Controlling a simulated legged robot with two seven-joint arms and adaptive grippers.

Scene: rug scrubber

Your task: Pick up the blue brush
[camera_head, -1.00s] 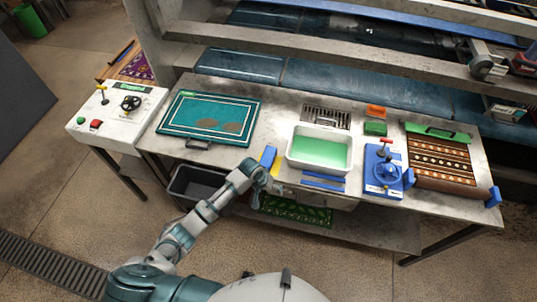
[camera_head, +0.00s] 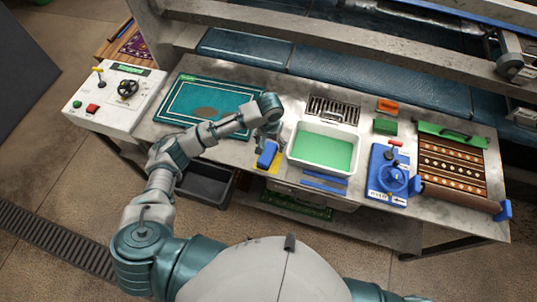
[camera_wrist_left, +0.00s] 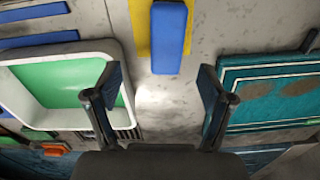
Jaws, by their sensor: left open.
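The blue brush (camera_head: 267,154) is a small blue block on a yellow pad (camera_head: 276,169) on the workbench, left of the white tub. It also shows in the left wrist view (camera_wrist_left: 169,38) at the top middle, on the yellow pad (camera_wrist_left: 141,25). My left gripper (camera_head: 270,133) is over the bench just behind the brush, beside the tub. In the left wrist view its two fingers (camera_wrist_left: 158,88) are spread apart with only bare bench between them, and the brush lies beyond the fingertips, not touched. My right gripper is out of view.
A white tub of green liquid (camera_head: 323,150) stands right of the brush, with blue strips (camera_head: 325,182) before it. A teal framed rug (camera_head: 195,100) lies left. A blue pump device (camera_head: 388,175) and a patterned rug (camera_head: 452,160) are farther right.

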